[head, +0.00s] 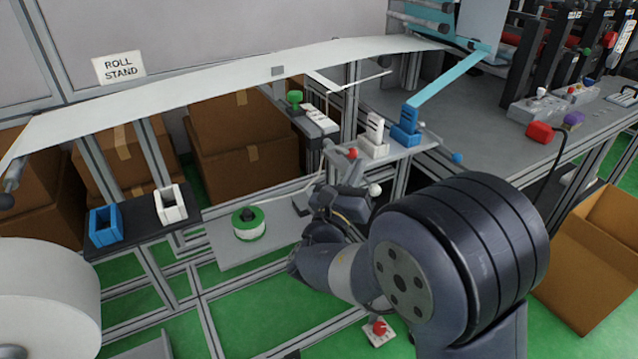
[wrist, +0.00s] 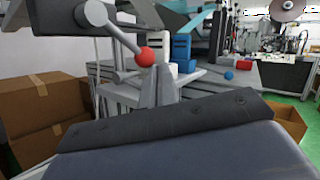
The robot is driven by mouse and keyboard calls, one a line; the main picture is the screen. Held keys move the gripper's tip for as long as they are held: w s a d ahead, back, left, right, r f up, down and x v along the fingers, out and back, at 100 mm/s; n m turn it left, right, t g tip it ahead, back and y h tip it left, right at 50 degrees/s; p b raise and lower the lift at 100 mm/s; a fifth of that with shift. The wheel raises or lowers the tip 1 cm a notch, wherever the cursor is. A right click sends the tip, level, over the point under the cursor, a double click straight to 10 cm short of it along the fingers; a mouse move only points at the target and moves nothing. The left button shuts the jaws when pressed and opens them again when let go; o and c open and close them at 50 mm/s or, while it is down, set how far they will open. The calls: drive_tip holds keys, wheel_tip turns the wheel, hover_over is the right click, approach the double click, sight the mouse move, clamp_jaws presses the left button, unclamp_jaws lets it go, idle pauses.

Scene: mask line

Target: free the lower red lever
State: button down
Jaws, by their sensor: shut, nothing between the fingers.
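A red ball knob (wrist: 145,57) ends a grey lever in the wrist view. Its rod runs up and left to a pivot on a dark block (wrist: 35,14). My gripper (wrist: 157,82) is shut and empty, its grey fingertips just below the knob in the picture. I cannot tell whether they touch it. In the head view a red knob (head: 352,153) shows at the left end of the small shelf, just above my wrist. My gripper's tips are hard to make out there.
A small shelf (head: 402,150) holds white and blue blocks. A second red knob (head: 379,327) on a white base sits low near the floor. A green-rimmed spool (head: 248,223) lies on a grey plate. Cardboard boxes (wrist: 42,110) stand behind the frame on the left.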

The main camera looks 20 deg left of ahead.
drive_tip(key=shift+w+d+r, duration=0.3)
drive_tip(key=shift+w+r, duration=0.05)
drive_tip(key=shift+r, duration=0.1)
idle(1.2)
drive_tip(key=d+v, duration=0.1)
drive_tip(key=v, duration=1)
drive_tip(key=shift+a, duration=0.5)
drive_tip(key=shift+w, duration=0.1)
